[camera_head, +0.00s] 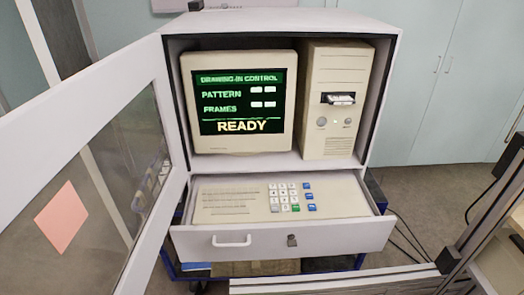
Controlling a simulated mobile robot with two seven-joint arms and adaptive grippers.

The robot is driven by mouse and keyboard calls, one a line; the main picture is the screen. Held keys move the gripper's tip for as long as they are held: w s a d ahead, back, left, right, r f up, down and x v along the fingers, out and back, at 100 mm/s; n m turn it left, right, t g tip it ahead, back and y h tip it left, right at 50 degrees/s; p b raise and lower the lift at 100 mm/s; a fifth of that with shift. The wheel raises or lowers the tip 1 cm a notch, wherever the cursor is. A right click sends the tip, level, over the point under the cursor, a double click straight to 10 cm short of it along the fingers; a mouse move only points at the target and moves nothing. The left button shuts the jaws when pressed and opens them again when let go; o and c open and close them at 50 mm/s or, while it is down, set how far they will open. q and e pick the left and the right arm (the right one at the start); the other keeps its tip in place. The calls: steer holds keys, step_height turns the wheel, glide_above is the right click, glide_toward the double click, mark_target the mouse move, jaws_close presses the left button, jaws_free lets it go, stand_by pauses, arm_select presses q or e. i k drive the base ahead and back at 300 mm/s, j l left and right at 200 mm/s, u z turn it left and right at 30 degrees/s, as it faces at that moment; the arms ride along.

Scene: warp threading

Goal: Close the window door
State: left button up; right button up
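The window door (155,95) is a white frame with a see-through pane. It stands wide open, hinged at the left side of the white cabinet (284,20), and reaches toward me along the left of the view. A pink paper note (62,217) is on its pane. The door's near end is cut off by the left edge of the picture. Inside the open cabinet are a monitor (238,152) showing "READY" and a beige computer tower (334,60). Neither of my grippers shows in this view.
Below, a drawer (350,235) with a keypad (283,196) is pulled out, with a handle (231,241) and a lock on its front. A metal rail frame (470,245) stands at the right. Grey floor (420,185) shows right of the cabinet, with cables on it.

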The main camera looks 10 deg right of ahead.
mark_target(41, 136)
steer(key=j+z, duration=0.2)
steer(key=j, duration=0.45)
steer(key=j+z, duration=0.2)
steer(key=j, duration=0.5)
steer(key=k+j+z, duration=0.2)
steer(key=j, duration=0.4)
steer(key=i+j, duration=0.05)
